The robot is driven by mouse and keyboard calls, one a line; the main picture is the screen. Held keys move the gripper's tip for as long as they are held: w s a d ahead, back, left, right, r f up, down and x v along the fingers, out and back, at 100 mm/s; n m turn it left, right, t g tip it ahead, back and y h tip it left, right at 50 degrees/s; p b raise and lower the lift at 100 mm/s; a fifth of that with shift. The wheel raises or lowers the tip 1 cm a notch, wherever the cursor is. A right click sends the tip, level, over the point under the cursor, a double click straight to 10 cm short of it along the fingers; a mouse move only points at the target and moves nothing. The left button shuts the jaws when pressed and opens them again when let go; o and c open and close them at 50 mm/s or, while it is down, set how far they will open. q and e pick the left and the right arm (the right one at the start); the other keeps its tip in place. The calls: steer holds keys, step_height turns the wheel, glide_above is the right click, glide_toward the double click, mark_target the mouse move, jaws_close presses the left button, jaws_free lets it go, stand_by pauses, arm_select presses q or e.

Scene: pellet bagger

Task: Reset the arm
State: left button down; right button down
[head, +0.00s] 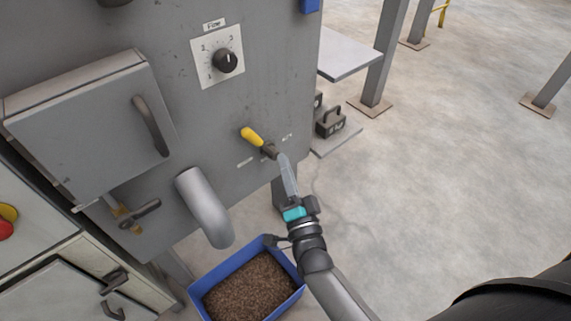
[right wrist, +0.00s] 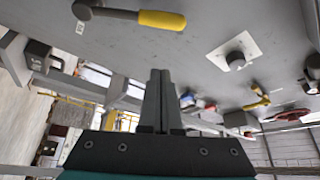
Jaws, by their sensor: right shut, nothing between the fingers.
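My right gripper (head: 284,160) is in front of the grey machine panel, pointing up toward it. Its two fingers are together with nothing between them; they also show shut in the right wrist view (right wrist: 160,75). A lever with a yellow handle (head: 252,136) sticks out to the upper left from its dark pivot on the panel. In the head view the fingertips appear close to the pivot. In the right wrist view the yellow handle (right wrist: 162,19) is beyond the fingertips, with a visible gap. My left gripper is not in view.
A flow dial (head: 225,61) is above the lever. A grey spout (head: 205,208) overhangs a blue bin (head: 233,262) of brown pellets. A grey box (head: 90,122) with a handle juts out at left. Weights (head: 330,121) stand by a post. The floor at right is open.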

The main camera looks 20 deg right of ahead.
stand_by(0.3)
